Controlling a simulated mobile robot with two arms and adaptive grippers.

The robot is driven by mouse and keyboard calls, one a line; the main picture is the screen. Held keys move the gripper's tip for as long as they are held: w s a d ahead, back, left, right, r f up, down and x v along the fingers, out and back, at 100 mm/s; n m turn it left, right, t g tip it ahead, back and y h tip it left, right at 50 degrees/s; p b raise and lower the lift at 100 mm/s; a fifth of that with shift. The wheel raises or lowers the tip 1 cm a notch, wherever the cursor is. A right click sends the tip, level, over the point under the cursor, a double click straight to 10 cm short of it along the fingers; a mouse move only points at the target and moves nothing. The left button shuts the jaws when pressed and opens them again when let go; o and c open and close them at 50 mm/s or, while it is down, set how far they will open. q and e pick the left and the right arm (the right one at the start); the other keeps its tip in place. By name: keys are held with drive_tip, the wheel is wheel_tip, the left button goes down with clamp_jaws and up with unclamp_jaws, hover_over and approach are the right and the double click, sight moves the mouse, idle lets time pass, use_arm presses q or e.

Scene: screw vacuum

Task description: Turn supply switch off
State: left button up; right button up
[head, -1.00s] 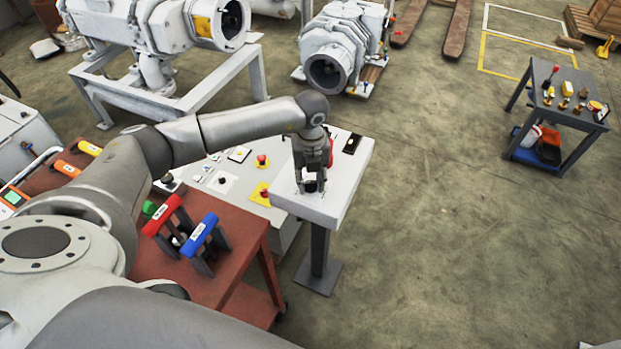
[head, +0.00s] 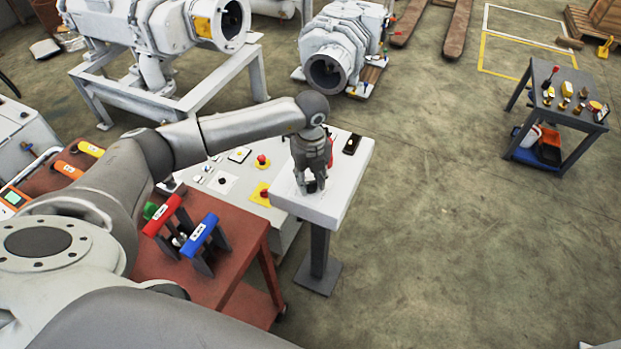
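A white control box (head: 350,190) stands on a dark pedestal near the middle of the head view. A small dark knob (head: 312,187), which may be the supply switch, sits on its top face. My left gripper (head: 312,182) points down over the knob, with its fingertips at or beside it. The fingers hide most of the knob, so I cannot tell its setting or whether the fingers grip it. A red part (head: 331,150) shows just behind the gripper. My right gripper is not in view.
A red-brown cart (head: 225,285) with red (head: 162,215) and blue (head: 200,235) handles stands at left. A grey tool table (head: 565,95) stands far right. The floor between is clear.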

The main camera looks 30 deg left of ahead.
sight(310, 183)
use_arm(q)
drive_tip(key=o, duration=0.4)
wheel_tip(310, 183, up, 12)
idle(0.5)
idle(0.5)
